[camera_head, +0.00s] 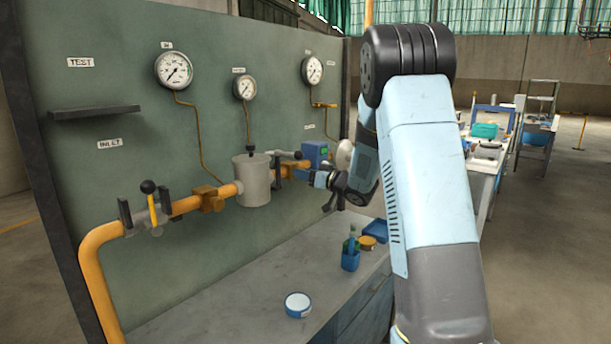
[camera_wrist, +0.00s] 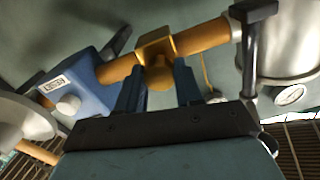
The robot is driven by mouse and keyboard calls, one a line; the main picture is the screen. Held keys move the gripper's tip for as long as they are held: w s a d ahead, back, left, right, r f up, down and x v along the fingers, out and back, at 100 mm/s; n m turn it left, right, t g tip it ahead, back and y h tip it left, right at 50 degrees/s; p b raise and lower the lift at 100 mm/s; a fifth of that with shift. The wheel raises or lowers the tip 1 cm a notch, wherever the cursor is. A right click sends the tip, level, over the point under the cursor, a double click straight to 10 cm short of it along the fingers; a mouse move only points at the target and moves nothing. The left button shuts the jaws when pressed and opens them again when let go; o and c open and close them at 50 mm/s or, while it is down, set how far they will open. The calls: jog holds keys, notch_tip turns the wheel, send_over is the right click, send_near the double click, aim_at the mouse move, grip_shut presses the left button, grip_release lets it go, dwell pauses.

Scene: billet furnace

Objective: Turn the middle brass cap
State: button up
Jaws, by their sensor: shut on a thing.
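The middle brass cap (camera_wrist: 158,76) sticks out from a brass fitting (camera_wrist: 156,46) on the orange pipe in the wrist view. My gripper (camera_wrist: 159,82) has one dark blue finger on each side of the cap and is shut on it. There the cap is hidden or too small to make out. Another brass fitting (camera_head: 210,198) sits on the pipe left of the cylinder.
A black-handled valve (camera_head: 150,205) is at the left of the pipe. Gauges (camera_head: 174,70) hang on the green panel. A dark lever (camera_wrist: 250,50) is close to my gripper's right.

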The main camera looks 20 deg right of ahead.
jog(key=shift+w+d+f+m, duration=0.1)
jog(key=shift+d+m, duration=0.1)
jog(key=shift+m, duration=4.05)
jog(key=shift+d+f+m, duration=0.1)
jog(key=shift+d+m, duration=0.05)
jog(key=shift+m, duration=4.1)
jog(key=o, duration=0.8)
jog(key=shift+o, duration=1.2)
jog(key=shift+a, duration=0.15)
